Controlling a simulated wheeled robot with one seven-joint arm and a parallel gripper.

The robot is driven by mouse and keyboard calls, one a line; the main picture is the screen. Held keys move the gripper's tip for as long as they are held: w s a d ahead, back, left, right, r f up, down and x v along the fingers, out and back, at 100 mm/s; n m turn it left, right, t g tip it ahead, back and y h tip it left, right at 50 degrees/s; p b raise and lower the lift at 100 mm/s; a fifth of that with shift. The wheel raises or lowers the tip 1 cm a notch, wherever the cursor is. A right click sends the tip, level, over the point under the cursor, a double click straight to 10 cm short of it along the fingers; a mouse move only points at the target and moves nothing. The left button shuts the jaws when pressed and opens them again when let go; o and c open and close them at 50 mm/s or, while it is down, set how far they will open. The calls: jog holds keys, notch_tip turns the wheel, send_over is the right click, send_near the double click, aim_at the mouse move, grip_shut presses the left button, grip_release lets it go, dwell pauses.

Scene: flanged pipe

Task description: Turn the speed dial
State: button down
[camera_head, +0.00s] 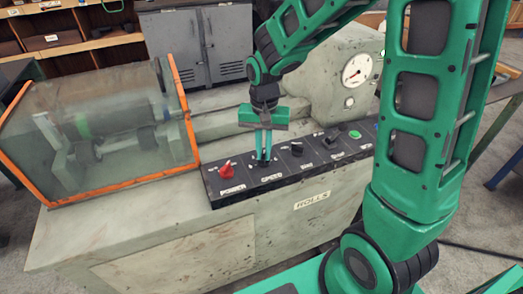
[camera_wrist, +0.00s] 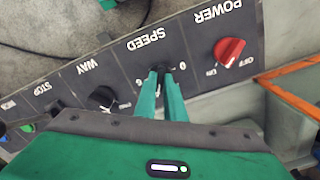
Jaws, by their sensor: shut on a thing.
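The speed dial is a small dark knob on the black control panel (camera_head: 217,190), mostly hidden between my fingertips. My gripper (camera_head: 263,159) points down over it and is shut on it. In the wrist view the two green fingers of my gripper (camera_wrist: 162,78) close around the dial below the word SPEED (camera_wrist: 146,40). A 0 shows to the right of the fingers and a 6 to the left.
The red POWER knob (camera_head: 226,168) is left of my gripper. The black WAY knob (camera_head: 297,149) is to its right, followed by another black knob (camera_head: 331,137) and a green button (camera_head: 355,134). An orange-framed clear guard (camera_head: 183,100) stands left. A gauge (camera_head: 357,70) is behind right.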

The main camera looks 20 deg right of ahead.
aim_at(263, 154)
jog(key=shift+w+r, duration=0.1)
jog(key=shift+w, duration=0.15)
jog(key=c, duration=1.8)
grip_release()
jog(key=shift+c, duration=0.2)
jog(key=shift+s, duration=0.1)
notch_tip(263, 154, up, 11)
jog(key=shift+f, duration=0.2)
